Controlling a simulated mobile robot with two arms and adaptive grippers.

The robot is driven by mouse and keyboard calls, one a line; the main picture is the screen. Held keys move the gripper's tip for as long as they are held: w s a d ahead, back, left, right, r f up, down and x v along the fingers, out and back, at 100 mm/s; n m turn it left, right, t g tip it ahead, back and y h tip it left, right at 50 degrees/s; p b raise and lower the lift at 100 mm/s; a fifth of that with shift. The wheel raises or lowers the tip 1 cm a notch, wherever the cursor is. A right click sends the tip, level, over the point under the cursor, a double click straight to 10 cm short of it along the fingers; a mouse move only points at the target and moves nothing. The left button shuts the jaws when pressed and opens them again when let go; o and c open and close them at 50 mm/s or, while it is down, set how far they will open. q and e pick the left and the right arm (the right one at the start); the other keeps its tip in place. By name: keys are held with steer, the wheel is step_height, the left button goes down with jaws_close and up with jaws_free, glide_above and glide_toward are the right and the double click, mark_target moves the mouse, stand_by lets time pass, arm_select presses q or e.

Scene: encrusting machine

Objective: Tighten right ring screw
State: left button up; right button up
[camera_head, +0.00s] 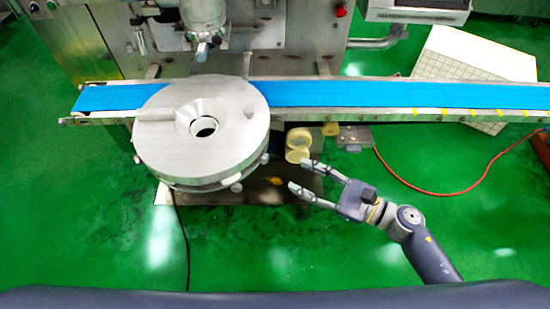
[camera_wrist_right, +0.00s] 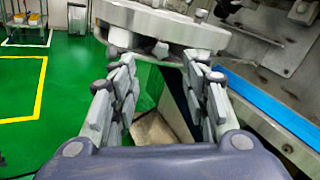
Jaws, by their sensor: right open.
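The round steel ring assembly (camera_head: 170,150) with a funnel-like centre hole stands in front of the blue belt. Small knob-like screws sit on its rim, one at the right side (camera_head: 265,158) and one at the front right (camera_head: 236,187). My right gripper (camera_head: 299,174) is open and empty, to the right of the ring, with its fingers pointing left towards it. In the right wrist view, a lobed screw knob (camera_wrist_right: 160,49) shows under the ring's edge (camera_wrist_right: 165,25), beyond and between my open fingers (camera_wrist_right: 155,80). I see no contact. My left gripper is not in view.
The blue conveyor belt (camera_head: 390,94) runs behind the ring. Yellowish rolls (camera_head: 299,145) sit below it, near my right fingers. A white tiled box (camera_head: 480,65) stands at the back right. A red cable (camera_head: 440,192) lies on the green floor.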

mark_target(267, 160)
steer(key=p+x, duration=0.2)
steer(key=x, duration=0.5)
steer(key=shift+w+a+r, duration=0.15)
steer(key=shift+w+a, duration=0.35)
steer(key=shift+a, duration=0.25)
jaws_close()
